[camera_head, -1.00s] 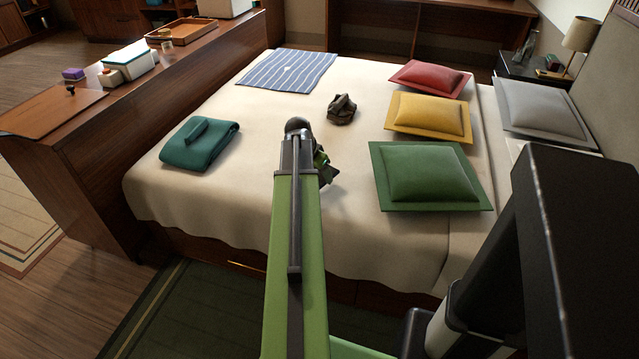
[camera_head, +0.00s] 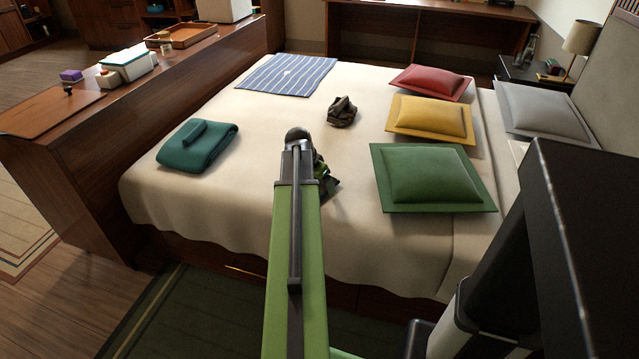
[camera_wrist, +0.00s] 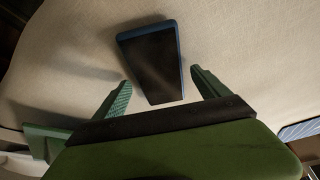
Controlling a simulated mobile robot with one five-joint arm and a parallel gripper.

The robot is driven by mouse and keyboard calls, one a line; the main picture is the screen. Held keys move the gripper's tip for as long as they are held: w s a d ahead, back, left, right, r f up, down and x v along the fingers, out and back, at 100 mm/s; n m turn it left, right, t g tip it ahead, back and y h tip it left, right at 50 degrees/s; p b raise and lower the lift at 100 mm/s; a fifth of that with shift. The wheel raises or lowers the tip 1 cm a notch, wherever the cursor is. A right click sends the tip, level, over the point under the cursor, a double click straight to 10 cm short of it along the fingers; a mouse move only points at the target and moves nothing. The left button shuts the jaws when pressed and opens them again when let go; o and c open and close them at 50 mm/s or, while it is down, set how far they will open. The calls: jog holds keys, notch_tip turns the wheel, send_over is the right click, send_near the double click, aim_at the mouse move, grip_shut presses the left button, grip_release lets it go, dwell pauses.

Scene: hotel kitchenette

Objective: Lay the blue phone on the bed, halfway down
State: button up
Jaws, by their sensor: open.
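The blue phone (camera_wrist: 154,62), with a dark face and blue edge, lies on the cream cover of the bed in the wrist view. The bed (camera_head: 270,125) fills the middle of the head view. My gripper (camera_wrist: 160,88) is open, with its green fingers apart, one on each side of the phone's near end, and not visibly touching it. In the head view my arm reaches over the bed's near part and hides the phone; only part of my gripper (camera_head: 324,180) shows beside the arm's end.
Green (camera_head: 434,177), yellow (camera_head: 430,116) and red (camera_head: 431,80) cushions lie on the right. A folded teal cloth (camera_head: 197,150), a dark crumpled item (camera_head: 342,111) and a striped cloth (camera_head: 288,75) also lie on the bed. A wooden counter (camera_head: 75,150) borders the left side.

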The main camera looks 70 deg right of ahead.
jog(key=shift+r+p, duration=0.3)
jog(key=p+v, duration=1)
jog(key=v, duration=0.1)
jog(key=shift+a+r+p, duration=0.25)
jog(key=shift+r+p, duration=0.05)
jog(key=shift+p, duration=0.1)
jog(key=shift+w, duration=0.2)
